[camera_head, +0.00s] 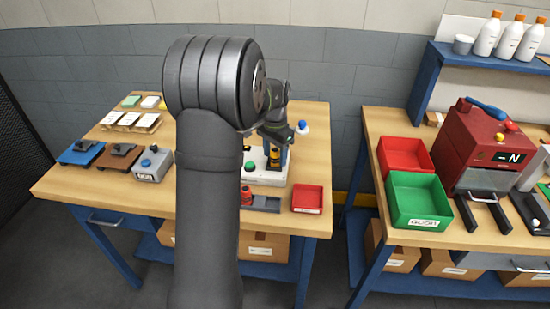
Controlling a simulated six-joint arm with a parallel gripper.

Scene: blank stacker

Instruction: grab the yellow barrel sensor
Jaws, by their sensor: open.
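A small yellow and black upright piece (274,157), which looks like the yellow barrel sensor, stands at the white fixture (262,177) on the wooden table. My gripper (273,145) points down from the end of my arm, close above the yellow piece. The fingers are dark and small in this view. Whether they touch the piece or stand around it cannot be told. My own arm covers the middle of the table and part of the fixture.
A green button (249,166) sits on the fixture. A red tray (307,199) lies at the table's front right. A grey box with a blue knob (152,164) and several parts stand at left. A second bench (372,139) with red and green bins stands right, across a gap.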

